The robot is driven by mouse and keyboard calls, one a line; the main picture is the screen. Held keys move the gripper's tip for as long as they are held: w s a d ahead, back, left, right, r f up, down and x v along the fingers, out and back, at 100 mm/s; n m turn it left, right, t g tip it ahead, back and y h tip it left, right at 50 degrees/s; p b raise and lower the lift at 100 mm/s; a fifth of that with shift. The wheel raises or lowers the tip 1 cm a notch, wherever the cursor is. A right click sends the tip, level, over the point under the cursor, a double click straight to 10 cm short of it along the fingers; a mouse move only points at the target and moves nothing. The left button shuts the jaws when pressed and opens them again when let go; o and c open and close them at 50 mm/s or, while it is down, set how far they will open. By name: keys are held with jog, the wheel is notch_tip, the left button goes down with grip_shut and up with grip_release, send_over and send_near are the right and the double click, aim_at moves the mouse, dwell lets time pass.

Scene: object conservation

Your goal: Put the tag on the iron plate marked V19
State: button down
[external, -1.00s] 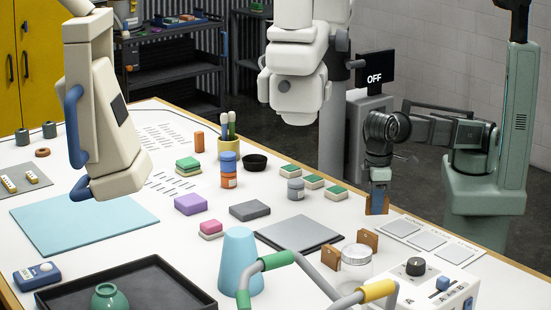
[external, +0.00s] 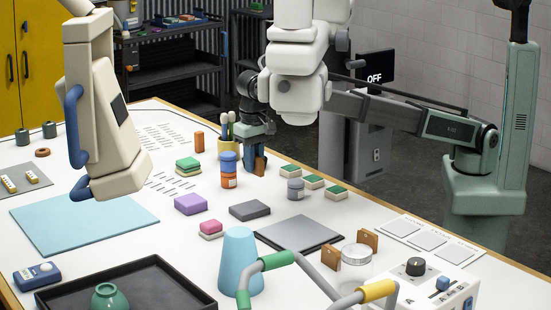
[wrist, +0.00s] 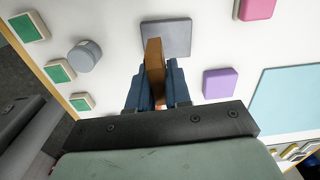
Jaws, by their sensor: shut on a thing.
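My gripper (external: 256,163) is shut on a thin brown slab (wrist: 154,60), held upright between its blue fingers (wrist: 176,82). The slab's lower end also shows in the external view (external: 261,166). No writing on it is visible, so I cannot tell if it is the tag. The slab is in the air over the table, behind the grey block (external: 250,210); this block also shows past it in the wrist view (wrist: 177,38). A flat dark grey plate (external: 300,233) lies nearer the front. I can read no V19 marking on any plate.
A grey cylinder (external: 295,189) and green-topped tiles (external: 313,181) are to the right. A purple block (external: 190,204) lies left.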

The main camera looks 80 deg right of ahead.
aim_at(248, 206)
jog(key=f, duration=0.3)
jog(key=w+f, duration=0.1)
jog(key=f, duration=0.5)
jog(key=shift+w+f, duration=0.2)
jog(key=shift+w, duration=0.05)
jog(key=shift+f, duration=0.1)
jog(key=c, duration=1.1)
grip_release()
jog(key=shift+o, duration=0.2)
notch_tip(248, 206, up, 12)
